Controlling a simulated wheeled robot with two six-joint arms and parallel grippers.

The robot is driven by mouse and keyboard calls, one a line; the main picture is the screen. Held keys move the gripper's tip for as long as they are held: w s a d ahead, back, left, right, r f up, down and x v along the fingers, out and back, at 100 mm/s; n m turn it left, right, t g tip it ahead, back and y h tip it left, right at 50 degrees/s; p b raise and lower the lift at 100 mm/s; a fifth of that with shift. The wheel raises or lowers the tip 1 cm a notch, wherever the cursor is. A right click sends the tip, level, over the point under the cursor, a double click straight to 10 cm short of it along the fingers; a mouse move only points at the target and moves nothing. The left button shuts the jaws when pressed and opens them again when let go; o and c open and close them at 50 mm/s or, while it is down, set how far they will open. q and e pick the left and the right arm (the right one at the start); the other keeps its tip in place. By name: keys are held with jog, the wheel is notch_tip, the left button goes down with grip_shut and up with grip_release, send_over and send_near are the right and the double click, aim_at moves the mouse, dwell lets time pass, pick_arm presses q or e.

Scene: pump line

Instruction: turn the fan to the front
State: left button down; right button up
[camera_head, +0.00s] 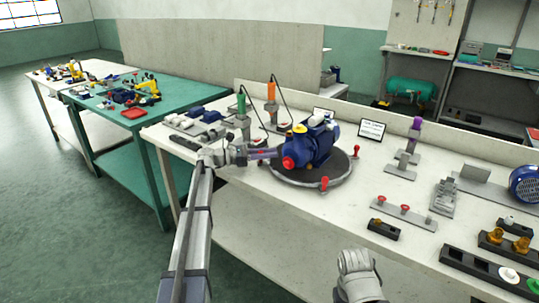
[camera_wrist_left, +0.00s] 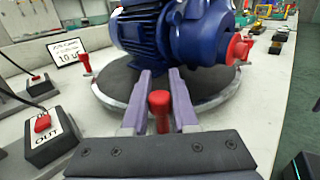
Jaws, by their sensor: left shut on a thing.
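A blue pump unit (camera_head: 313,143) with a ribbed motor sits on a round dark turntable (camera_head: 300,181) with a pale rim. A red cap on the unit faces front-left in the head view. I cannot make out a separate fan; the ribbed motor body (camera_wrist_left: 140,35) shows at the upper left in the left wrist view. Red pegs stand at the turntable's rim. My left gripper (camera_head: 268,154), with purple fingers, is at the turntable's left side, shut on a red peg (camera_wrist_left: 160,110). My right gripper (camera_head: 357,262) is at the bottom; its fingers are not clear.
A small sign (camera_head: 371,130) stands behind the turntable. Green and orange tools (camera_head: 271,93) stand at the back left. Low racks with red knobs (camera_head: 404,210) and fittings are at the right. Bare tabletop lies in front of the turntable.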

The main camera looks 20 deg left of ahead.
pick_arm(q)
jog(key=shift+w+a, duration=0.25)
jog(key=shift+w, duration=0.5)
jog(key=shift+w+a, duration=0.2)
jog(key=shift+w, duration=0.5)
jog(key=shift+w+a, duration=0.25)
jog(key=shift+w, duration=1.95)
jog(key=shift+d, duration=0.2)
jog(key=c, duration=0.9)
grip_release()
jog(key=shift+d, duration=0.1)
jog(key=shift+o, duration=1.1)
jog(key=shift+a, duration=0.2)
jog(key=shift+a, duration=0.1)
